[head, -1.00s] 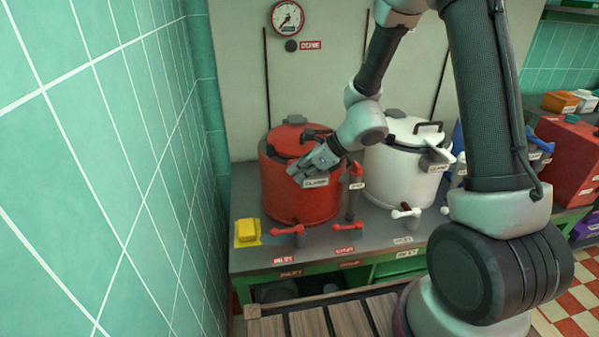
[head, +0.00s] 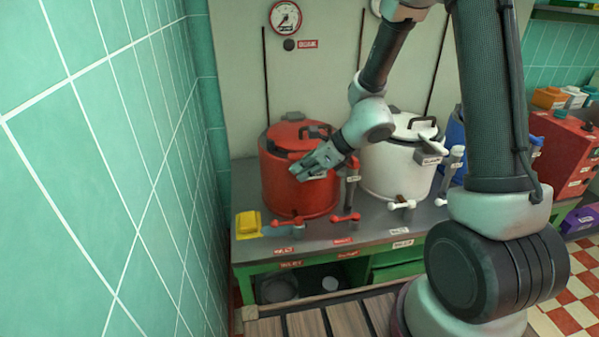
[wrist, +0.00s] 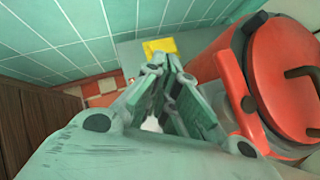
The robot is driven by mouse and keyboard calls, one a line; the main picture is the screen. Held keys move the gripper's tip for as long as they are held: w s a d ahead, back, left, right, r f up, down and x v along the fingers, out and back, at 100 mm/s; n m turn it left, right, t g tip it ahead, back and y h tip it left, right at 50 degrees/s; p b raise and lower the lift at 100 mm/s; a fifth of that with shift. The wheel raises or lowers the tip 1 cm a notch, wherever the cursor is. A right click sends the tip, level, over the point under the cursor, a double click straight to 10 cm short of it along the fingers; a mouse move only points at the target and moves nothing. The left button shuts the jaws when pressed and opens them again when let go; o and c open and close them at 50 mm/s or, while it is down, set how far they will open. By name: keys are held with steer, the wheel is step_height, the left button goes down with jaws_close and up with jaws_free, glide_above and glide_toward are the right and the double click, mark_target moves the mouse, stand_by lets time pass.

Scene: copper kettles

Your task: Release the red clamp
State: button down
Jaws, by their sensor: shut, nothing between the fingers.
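The red kettle (head: 290,185) stands at the left end of the bench, its lid on. My gripper (head: 296,172) is shut and empty, in front of the kettle's upper side in the head view. In the wrist view my gripper (wrist: 172,72) points past the kettle's left side; I cannot tell whether it touches.
A white kettle (head: 395,175) with a grey lever stands to the right. A tiled wall (head: 110,170) runs close on the left. A gauge (head: 285,18) hangs behind.

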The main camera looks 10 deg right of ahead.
steer(key=s+r, duration=0.5)
steer(key=shift+s+r, duration=0.4)
steer(key=s+d+r+n+g+h, duration=0.2)
steer(key=s+d+n+g, duration=0.45)
steer(key=s+n, duration=0.75)
steer(key=s+d+r+n+t+h, duration=0.2)
steer(key=d+r+n+t+h, duration=0.1)
steer(key=d+r+n, duration=0.2)
steer(key=s+d+r+n+t+h, duration=0.2)
steer(key=d+r+n, duration=0.3)
steer(key=d+r, duration=0.3)
steer(key=shift+s+d+t+h, duration=0.45)
steer(key=shift+d+t, duration=0.2)
steer(key=shift+d, duration=0.55)
steer(key=shift+r, duration=0.1)
